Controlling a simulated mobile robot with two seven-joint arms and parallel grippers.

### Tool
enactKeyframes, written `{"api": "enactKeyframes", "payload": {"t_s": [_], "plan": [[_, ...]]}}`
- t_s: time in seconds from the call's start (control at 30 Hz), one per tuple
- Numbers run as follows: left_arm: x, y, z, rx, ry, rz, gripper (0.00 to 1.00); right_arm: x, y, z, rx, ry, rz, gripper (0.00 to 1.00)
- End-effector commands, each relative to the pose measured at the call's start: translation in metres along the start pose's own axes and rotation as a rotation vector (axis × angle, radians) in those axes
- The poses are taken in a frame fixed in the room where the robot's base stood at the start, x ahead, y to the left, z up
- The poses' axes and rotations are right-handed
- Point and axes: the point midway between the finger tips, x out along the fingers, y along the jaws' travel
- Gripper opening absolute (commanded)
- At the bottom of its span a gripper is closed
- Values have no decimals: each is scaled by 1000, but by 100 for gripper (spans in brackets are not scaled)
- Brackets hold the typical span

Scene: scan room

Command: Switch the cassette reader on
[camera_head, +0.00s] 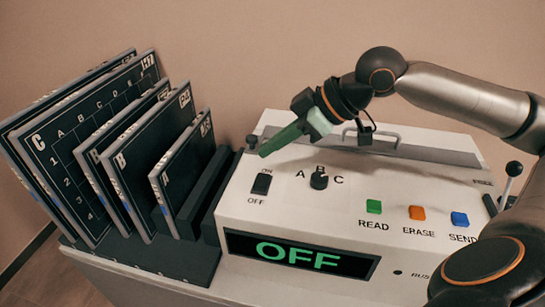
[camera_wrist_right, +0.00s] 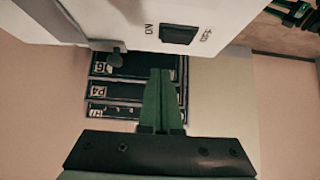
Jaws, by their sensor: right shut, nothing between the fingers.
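The cassette reader (camera_head: 330,215) is a white console with a sloped top. Its display (camera_head: 300,252) reads OFF in green. The black power switch (camera_head: 262,183) sits at the left of the panel between the ON and OFF labels. The switch (camera_wrist_right: 178,34) also shows in the right wrist view, near the top. My right gripper (camera_head: 264,153) is shut and empty, its green fingers pointing down and left above the ON end of the switch, apart from it. The right gripper's fingers (camera_wrist_right: 161,75) show in the wrist view. My left gripper is not in view.
A selector knob (camera_head: 319,181) marked A, B, C is right of the switch. Green, orange and blue (camera_head: 459,219) buttons lie further right, beside a lever (camera_head: 510,175). Several dark cassettes (camera_head: 180,165) stand in a rack on the left.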

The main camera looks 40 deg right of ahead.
Motion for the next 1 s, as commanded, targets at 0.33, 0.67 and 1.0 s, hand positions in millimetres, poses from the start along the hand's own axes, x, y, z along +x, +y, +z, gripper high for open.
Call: {"api": "enactKeyframes", "payload": {"t_s": [0.33, 0.67, 1.0], "plan": [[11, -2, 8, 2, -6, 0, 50, 28, 0, 28, -2, -2, 1, 0], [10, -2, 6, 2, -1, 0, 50, 28, 0, 28, -2, 0, 1, 0], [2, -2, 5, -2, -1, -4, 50, 32, 1, 32, 40, -2, -44, 0]]}}
